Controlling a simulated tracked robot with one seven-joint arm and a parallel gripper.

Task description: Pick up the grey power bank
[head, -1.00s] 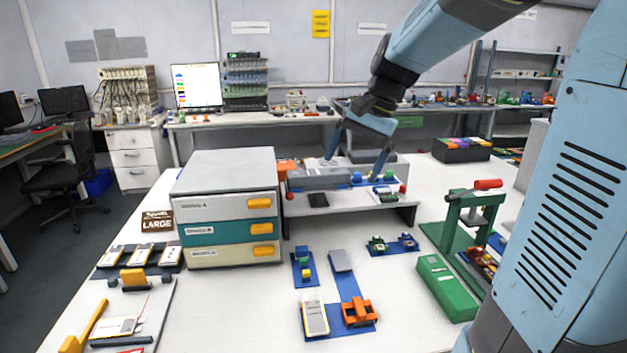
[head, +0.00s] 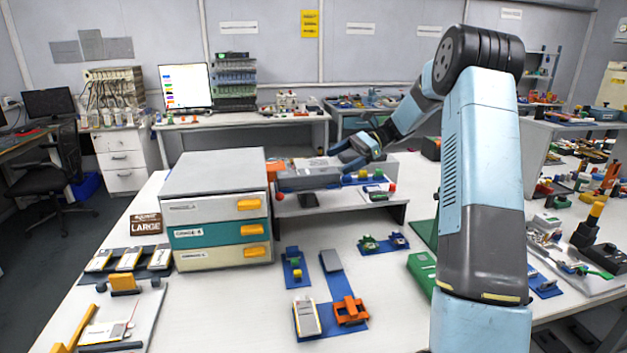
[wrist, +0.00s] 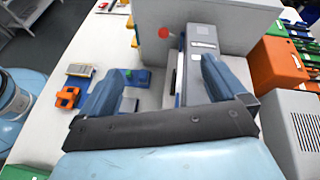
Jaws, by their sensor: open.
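A flat grey slab (head: 330,260), which looks like the grey power bank, lies at the far end of a blue mat (head: 340,294) on the white table.
The long grey box also shows in the head view (head: 310,179) on the white shelf (head: 385,214). A pale device (head: 306,316) and an orange clamp (head: 350,311) sit at the mat's near end. A drawer cabinet (head: 215,172) stands left.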

